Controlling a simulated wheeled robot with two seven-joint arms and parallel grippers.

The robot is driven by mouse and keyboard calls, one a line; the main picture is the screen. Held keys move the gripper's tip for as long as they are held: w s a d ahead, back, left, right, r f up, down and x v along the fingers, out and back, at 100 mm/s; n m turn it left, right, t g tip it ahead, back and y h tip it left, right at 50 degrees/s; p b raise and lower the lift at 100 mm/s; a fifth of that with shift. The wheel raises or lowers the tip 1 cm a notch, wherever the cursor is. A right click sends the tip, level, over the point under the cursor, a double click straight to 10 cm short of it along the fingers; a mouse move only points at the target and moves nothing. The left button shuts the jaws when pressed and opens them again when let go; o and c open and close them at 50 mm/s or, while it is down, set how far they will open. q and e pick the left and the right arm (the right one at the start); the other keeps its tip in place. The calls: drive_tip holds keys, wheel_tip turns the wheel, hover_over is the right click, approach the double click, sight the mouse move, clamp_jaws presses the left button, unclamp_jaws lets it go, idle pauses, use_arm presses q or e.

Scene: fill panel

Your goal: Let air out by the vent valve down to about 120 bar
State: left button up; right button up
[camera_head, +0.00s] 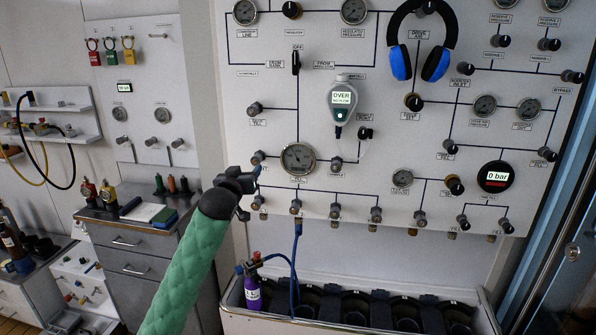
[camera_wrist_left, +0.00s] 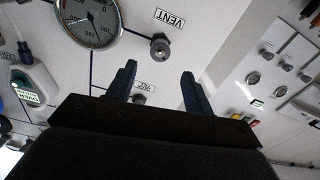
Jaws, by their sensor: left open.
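The vent valve is a small grey knob (camera_head: 258,157) at the panel's lower left, left of a round dial gauge (camera_head: 298,158). In the left wrist view the knob (camera_wrist_left: 160,47) shows by an upside-down VENT label, with part of the gauge (camera_wrist_left: 90,20) to its left. The gauge reading is too small to tell. My left gripper (camera_head: 254,175) is open and empty, just below the vent knob in the head view. In the wrist view its fingers (camera_wrist_left: 158,72) are apart, and the knob appears just past their tips, between them. My right gripper is not in view.
A blue hose (camera_head: 296,245) runs from the panel's lower edge to a purple cylinder (camera_head: 253,292) in a trough. A meter reading OVER (camera_head: 343,98) hangs on the panel. Headphones (camera_head: 422,45) hang upper right. A digital gauge (camera_head: 495,176) reads 0 bar. Other knobs stand close around.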

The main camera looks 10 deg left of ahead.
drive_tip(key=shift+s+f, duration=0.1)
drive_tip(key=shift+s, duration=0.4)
